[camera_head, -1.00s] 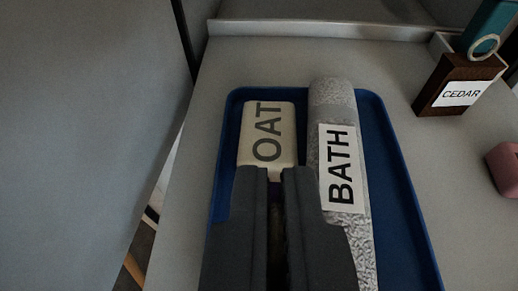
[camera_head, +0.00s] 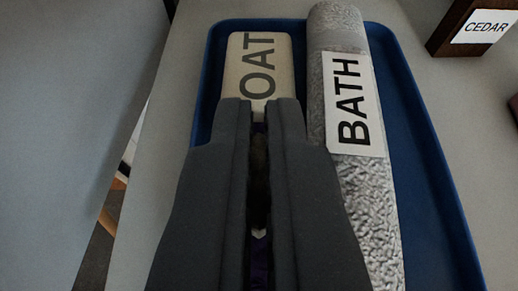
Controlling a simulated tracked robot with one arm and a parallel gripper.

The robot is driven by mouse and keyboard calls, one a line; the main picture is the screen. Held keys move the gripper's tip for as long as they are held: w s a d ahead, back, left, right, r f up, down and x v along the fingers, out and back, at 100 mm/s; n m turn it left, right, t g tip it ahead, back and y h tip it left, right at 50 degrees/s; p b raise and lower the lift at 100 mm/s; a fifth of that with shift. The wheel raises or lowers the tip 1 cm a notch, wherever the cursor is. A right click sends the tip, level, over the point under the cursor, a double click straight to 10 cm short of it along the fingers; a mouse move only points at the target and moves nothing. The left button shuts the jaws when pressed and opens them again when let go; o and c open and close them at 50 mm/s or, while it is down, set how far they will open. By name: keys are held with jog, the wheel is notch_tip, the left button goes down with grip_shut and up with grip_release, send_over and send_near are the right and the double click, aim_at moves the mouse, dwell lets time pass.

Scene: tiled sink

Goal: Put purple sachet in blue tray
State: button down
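The blue tray (camera_head: 425,200) lies below my gripper (camera_head: 258,103), on the grey counter. My gripper points away over the tray, its two dark fingers nearly together. A narrow strip of the purple sachet (camera_head: 260,262) shows in the slit between the fingers, with a small pale spot and a brownish patch there; the fingers hide the rest. The fingers look shut on it. The cream OAT bar (camera_head: 260,62) lies in the tray just beyond the fingertips. The grey speckled BATH roll (camera_head: 365,195) lies lengthwise in the tray, close right of my gripper.
A dark wooden CEDAR block (camera_head: 447,32) stands on the counter at upper right. A dark object is cut off at the right edge. A grey panel (camera_head: 75,110) rises at left. The tray's right strip is bare.

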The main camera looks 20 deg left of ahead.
jog(key=c, duration=1.6)
grip_release()
jog(key=shift+c, duration=0.2)
jog(key=p+v, duration=0.2)
jog(key=v, duration=1)
jog(key=w+d+r+m+t+h, duration=0.1)
jog(key=d+r+t+h, duration=0.15)
jog(key=r, duration=0.65)
jog(key=d+r+m+t+h, duration=0.1)
jog(key=d+r, duration=0.3)
jog(key=r, duration=0.6)
jog(key=s+d+r, duration=0.5)
jog(key=r, duration=0.4)
jog(key=s+d+r+m, duration=0.1)
jog(key=s+d+r, duration=0.4)
jog(key=r, duration=0.4)
jog(key=shift+s+g, duration=0.45)
jog(key=shift+s, duration=0.05)
